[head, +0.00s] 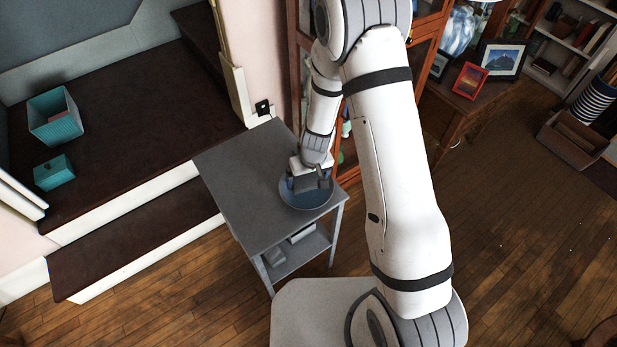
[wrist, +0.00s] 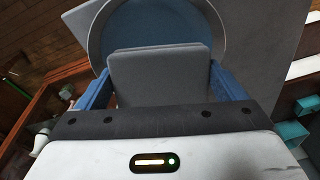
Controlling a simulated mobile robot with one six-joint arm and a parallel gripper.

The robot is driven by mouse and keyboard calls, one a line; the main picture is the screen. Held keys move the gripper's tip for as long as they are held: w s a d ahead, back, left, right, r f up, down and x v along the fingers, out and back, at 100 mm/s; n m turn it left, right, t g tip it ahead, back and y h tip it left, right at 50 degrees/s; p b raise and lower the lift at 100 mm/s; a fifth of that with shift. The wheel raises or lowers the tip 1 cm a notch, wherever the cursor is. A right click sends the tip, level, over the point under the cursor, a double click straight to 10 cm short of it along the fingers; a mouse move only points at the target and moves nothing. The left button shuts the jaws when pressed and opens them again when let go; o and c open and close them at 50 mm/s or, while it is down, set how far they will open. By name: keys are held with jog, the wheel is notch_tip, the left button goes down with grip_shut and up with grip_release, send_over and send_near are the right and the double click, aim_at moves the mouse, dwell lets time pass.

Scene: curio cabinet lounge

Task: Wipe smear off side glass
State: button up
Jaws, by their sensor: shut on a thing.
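My gripper (head: 308,180) is over the grey side table (head: 238,180), above a round blue dish (head: 303,199) on its top. In the wrist view the two blue fingers of my gripper (wrist: 160,88) are shut on a flat grey pad (wrist: 160,75). The round dish (wrist: 158,25) lies just beyond the pad; I cannot tell whether the pad touches it. The wooden glass-fronted cabinet (head: 425,25) stands behind my arm, which hides much of it. I cannot make out a smear on its glass.
A dark bench (head: 130,110) at the left holds an open teal box (head: 55,116) and a small teal box (head: 53,173). Framed pictures (head: 502,60) stand on a wooden table at the right. A crate (head: 572,138) sits far right. The wooden floor at right is mostly clear.

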aim_at(308, 185)
jog(key=shift+f+b, duration=2.15)
jog(key=shift+b, duration=0.1)
jog(key=shift+r, duration=0.2)
jog(key=shift+r+p, duration=2.85)
jog(key=shift+r, duration=0.5)
jog(key=shift+r+p, duration=1.95)
jog(key=shift+r, duration=0.6)
